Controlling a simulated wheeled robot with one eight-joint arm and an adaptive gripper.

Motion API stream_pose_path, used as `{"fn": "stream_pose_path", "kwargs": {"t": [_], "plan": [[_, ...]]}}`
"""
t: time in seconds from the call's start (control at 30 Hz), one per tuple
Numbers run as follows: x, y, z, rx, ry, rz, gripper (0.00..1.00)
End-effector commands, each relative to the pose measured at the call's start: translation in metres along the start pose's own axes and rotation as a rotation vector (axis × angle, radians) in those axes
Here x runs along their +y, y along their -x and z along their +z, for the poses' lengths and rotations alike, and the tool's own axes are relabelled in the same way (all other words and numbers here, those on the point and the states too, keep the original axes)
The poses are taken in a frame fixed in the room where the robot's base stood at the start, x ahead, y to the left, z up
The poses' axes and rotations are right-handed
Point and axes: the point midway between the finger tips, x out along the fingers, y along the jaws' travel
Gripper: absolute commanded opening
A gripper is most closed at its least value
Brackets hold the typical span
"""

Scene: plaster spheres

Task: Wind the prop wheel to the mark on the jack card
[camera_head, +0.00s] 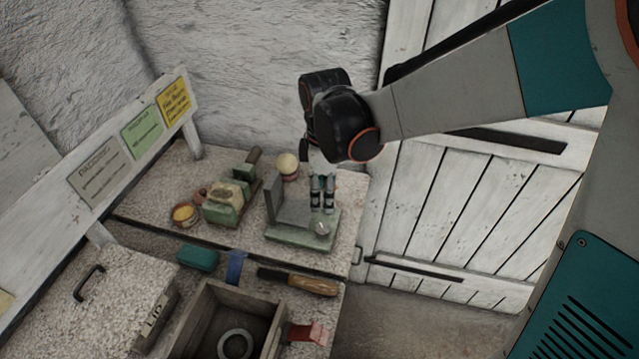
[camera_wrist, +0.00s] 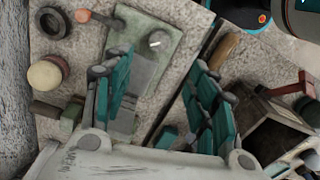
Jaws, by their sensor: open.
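A green base plate (camera_head: 290,236) with a grey upright block (camera_head: 273,196) stands near the bench's right end. A small pale round part (camera_head: 320,228) at the plate's front right looks like the prop wheel; it also shows in the wrist view (camera_wrist: 158,40). My gripper (camera_head: 322,206) points down just above and behind this part, open, with nothing visible between its fingers. In the wrist view its teal fingers (camera_wrist: 160,75) spread on either side of the plate.
In front are a teal box (camera_head: 198,257), a wooden-handled tool (camera_head: 300,282) and a wooden crate (camera_head: 205,318) holding a ring.

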Motion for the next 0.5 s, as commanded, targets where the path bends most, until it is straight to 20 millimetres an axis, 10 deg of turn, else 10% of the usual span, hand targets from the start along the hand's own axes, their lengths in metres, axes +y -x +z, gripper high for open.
{"fn": "stream_pose_path", "kwargs": {"t": [0.5], "plan": [[0.001, -0.087, 0.000, 0.000, 0.007, 0.000, 0.53]]}}
